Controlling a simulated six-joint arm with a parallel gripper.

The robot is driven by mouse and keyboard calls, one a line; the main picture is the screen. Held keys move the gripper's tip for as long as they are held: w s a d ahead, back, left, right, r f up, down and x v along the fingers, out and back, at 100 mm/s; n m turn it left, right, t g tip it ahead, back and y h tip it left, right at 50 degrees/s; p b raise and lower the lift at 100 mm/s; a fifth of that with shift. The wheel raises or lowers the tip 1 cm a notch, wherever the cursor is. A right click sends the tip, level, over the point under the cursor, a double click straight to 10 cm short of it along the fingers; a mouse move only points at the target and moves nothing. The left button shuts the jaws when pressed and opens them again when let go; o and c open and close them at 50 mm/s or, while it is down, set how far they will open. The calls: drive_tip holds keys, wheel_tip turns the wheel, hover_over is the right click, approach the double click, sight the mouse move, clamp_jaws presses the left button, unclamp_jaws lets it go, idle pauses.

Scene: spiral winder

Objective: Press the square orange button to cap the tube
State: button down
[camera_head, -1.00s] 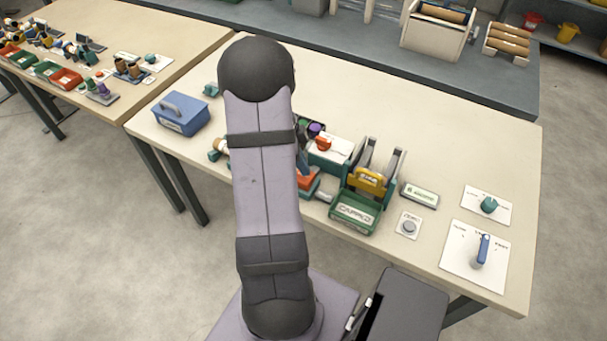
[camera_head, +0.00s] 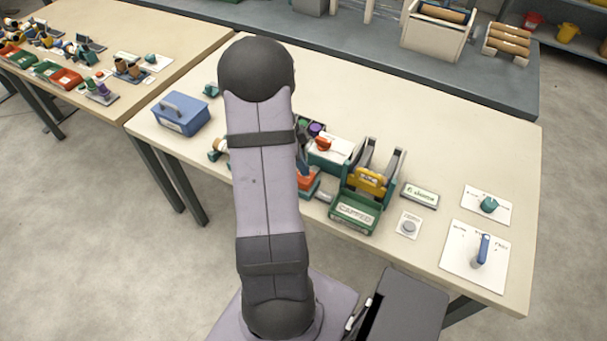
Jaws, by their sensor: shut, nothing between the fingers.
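An orange piece on a teal base (camera_head: 307,179) shows just right of my arm link, partly covered by it; I cannot tell its full shape or whether it is pressed. A thin grey-blue part rises above it at the arm's edge, and I cannot tell what it is. My gripper is hidden behind my upper arm. The green bin marked CAPPED (camera_head: 354,213) stands to the right of the orange piece, in front of a grey and yellow device (camera_head: 369,181). No tube can be made out clearly.
A white panel with a red knob (camera_head: 323,144) sits behind the orange piece. A grey round button (camera_head: 408,227), a teal dial (camera_head: 488,205) and a blue lever (camera_head: 482,249) are to the right. A blue box (camera_head: 181,114) stands at left. The back right of the table is clear.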

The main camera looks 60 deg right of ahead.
drive_tip(key=shift+f+b, duration=1.45)
drive_tip(key=shift+f, duration=0.2)
drive_tip(key=shift+r+p, duration=2.4)
drive_tip(key=shift+r, duration=1.75)
